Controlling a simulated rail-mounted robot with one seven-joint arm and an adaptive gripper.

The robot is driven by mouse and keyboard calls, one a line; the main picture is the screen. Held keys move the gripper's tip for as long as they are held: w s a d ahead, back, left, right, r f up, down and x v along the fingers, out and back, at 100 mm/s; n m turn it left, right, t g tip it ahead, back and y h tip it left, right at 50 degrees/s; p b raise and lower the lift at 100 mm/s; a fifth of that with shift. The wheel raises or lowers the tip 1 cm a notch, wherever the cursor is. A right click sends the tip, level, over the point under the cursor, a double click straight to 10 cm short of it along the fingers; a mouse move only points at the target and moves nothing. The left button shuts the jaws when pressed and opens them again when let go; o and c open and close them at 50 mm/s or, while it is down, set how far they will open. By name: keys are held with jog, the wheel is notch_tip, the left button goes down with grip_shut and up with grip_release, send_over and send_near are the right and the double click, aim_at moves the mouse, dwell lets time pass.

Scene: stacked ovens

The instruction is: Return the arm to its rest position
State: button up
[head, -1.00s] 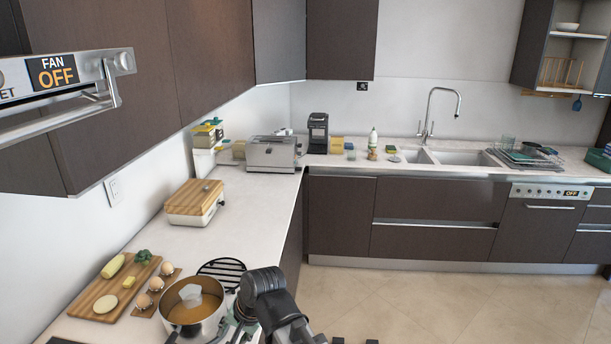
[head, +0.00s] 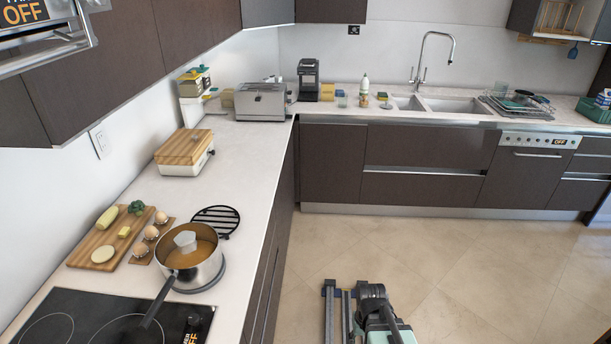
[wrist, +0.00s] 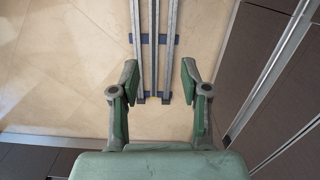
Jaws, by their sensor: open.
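My gripper (wrist: 158,78) is open and empty in the wrist view, its two green-padded fingers wide apart. It points down at the tiled floor, with rails (wrist: 152,40) below it. In the head view my arm is at the bottom right of centre, over the floor and apart from the counter. The fingertips cannot be made out there.
A pot (head: 192,262) stands on the counter (head: 215,175), its handle reaching over the black cooktop (head: 95,318). Beside it are a cutting board (head: 84,255) with food, eggs and a round black rack (head: 216,219). Dark cabinet fronts border the open floor (head: 460,260).

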jog(key=s+f+g, duration=0.2)
jog(key=s+f, duration=0.3)
jog(key=s, duration=0.4)
jog(key=s+f+g, duration=0.2)
jog(key=s+f, duration=0.4)
jog(key=s, duration=0.3)
jog(key=s+f+g+b, duration=0.1)
jog(key=s+f+g, duration=0.1)
jog(key=s+f, duration=0.4)
jog(key=s, duration=0.3)
jog(key=shift+s+f, duration=0.15)
